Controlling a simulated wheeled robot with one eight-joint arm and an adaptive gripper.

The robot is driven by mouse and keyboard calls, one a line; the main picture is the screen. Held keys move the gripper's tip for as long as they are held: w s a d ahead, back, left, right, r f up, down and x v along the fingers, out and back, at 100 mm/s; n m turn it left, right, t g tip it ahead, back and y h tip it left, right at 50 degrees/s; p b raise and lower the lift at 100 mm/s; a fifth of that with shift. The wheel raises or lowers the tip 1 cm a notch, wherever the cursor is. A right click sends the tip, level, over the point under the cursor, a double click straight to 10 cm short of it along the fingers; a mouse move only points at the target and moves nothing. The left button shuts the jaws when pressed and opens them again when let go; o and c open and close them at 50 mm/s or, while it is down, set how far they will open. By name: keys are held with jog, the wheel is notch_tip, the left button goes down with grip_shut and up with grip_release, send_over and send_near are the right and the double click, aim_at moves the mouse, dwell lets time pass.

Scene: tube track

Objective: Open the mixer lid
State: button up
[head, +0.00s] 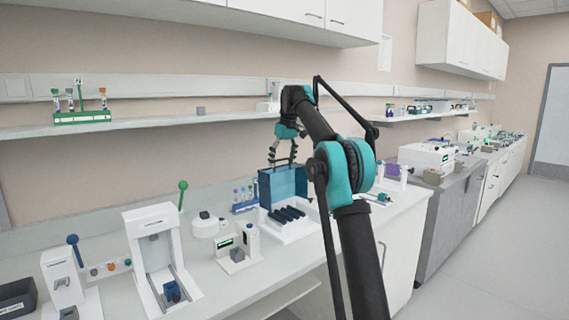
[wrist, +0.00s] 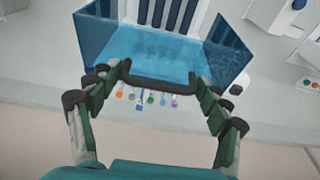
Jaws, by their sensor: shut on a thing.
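The mixer lid (head: 284,184) is a see-through blue cover with a dark handle. In the head view it stands raised at the back of the white mixer base (head: 296,236). Several dark bars (head: 287,213) lie uncovered in front of it. My gripper (head: 283,158) is at the lid's top edge. In the wrist view the blue lid (wrist: 150,52) fills the upper middle, with the dark bars beyond it. My gripper (wrist: 161,82) is shut on the black lid handle (wrist: 160,86), one finger at each end. The lid's hinge is not clear.
A tube rack (head: 244,198) stands just left of the mixer. Small white devices (head: 238,250) and a white stand (head: 158,250) are further left. A wall shelf (head: 160,124) runs behind my arm. Free floor (head: 500,230) lies at right.

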jog(key=shift+w+a, duration=0.15)
jog(key=o, duration=1.7)
jog(key=v, duration=0.6)
jog(key=shift+r, duration=0.75)
